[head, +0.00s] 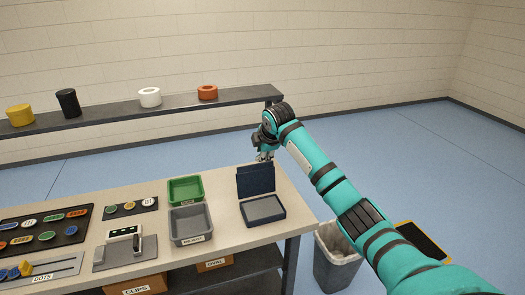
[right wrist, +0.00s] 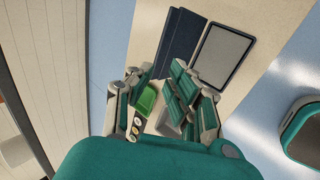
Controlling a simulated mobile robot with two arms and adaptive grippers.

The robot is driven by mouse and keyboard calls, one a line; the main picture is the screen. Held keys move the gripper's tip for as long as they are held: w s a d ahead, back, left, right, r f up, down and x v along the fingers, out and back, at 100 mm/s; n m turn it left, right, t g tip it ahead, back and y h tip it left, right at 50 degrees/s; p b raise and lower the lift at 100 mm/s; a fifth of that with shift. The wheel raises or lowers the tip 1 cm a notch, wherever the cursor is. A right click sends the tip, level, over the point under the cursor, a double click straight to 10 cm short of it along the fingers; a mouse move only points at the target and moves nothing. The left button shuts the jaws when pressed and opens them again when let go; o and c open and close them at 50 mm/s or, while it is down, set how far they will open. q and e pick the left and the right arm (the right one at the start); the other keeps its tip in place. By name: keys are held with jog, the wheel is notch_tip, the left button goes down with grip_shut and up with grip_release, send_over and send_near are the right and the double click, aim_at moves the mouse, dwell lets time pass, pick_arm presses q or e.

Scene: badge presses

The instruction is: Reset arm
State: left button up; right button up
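My right arm reaches in from the right in the head view. Its gripper (head: 264,157) hangs above the back right edge of the workbench, just behind the raised lid of a dark blue case (head: 257,179). In the right wrist view the fingers of this gripper (right wrist: 162,80) are apart with nothing held between them. The green tray (right wrist: 147,98) shows through the gap, farther below. The open case (right wrist: 178,48) lies beyond the fingertips, its grey inner pad (right wrist: 221,54) facing up. My left gripper is in neither view.
A green tray (head: 185,190) and a grey tray (head: 190,225) stand left of the case. A badge press (head: 125,248) and dark boards of badges (head: 45,229) are farther left. A shelf (head: 180,103) with rolls runs behind. A waste bin (head: 337,262) stands at the bench's right end.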

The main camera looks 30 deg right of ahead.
jog(key=shift+s+a+r, duration=0.1)
jog(key=shift+s+r, duration=0.25)
jog(key=shift+r, duration=0.1)
